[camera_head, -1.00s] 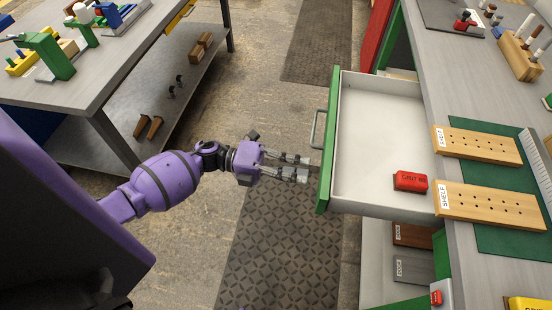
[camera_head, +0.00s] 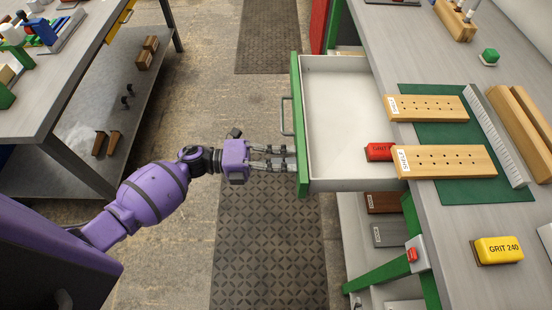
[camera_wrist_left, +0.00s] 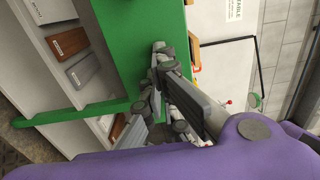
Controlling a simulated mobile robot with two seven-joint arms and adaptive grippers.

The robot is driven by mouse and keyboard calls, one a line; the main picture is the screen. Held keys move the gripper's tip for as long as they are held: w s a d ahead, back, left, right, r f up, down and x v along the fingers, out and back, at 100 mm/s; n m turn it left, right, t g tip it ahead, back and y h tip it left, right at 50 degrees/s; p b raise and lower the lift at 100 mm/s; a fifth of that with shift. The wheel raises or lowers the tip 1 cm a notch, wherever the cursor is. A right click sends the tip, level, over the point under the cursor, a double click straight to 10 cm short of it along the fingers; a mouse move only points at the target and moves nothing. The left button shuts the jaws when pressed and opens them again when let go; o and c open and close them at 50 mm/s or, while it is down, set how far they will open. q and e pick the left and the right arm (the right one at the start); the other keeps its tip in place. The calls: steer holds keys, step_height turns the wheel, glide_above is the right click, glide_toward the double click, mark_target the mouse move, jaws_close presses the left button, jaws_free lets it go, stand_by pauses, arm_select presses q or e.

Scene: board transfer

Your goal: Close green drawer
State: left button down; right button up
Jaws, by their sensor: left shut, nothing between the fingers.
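The green-fronted drawer (camera_head: 297,130) stands open from the bench on the right, its pale inside showing. A red grit block (camera_head: 379,151) lies in it near the bench, partly under a shelf board. My left gripper (camera_head: 292,158) is shut and empty, its fingertips at the outer face of the green front, below the grey handle (camera_head: 286,115). In the left wrist view the gripper (camera_wrist_left: 162,62) is up against the green front (camera_wrist_left: 125,55). I cannot tell for sure whether it touches. My right gripper is not in view.
Two wooden shelf boards (camera_head: 430,107) lie on a green mat (camera_head: 480,190) on the bench (camera_head: 440,235). A yellow grit block (camera_head: 497,250) lies near the front. Another table (camera_head: 80,85) stands at the left, with open floor between.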

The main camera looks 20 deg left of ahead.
mark_target(381, 167)
arm_select(q)
steer(key=b+x, duration=0.2)
steer(key=x, duration=2.2)
steer(key=shift+d+f, duration=0.15)
steer(key=shift+d, duration=0.05)
steer(key=shift+w+d, duration=0.25)
steer(key=shift+d, duration=0.55)
steer(key=shift+w+a, duration=0.1)
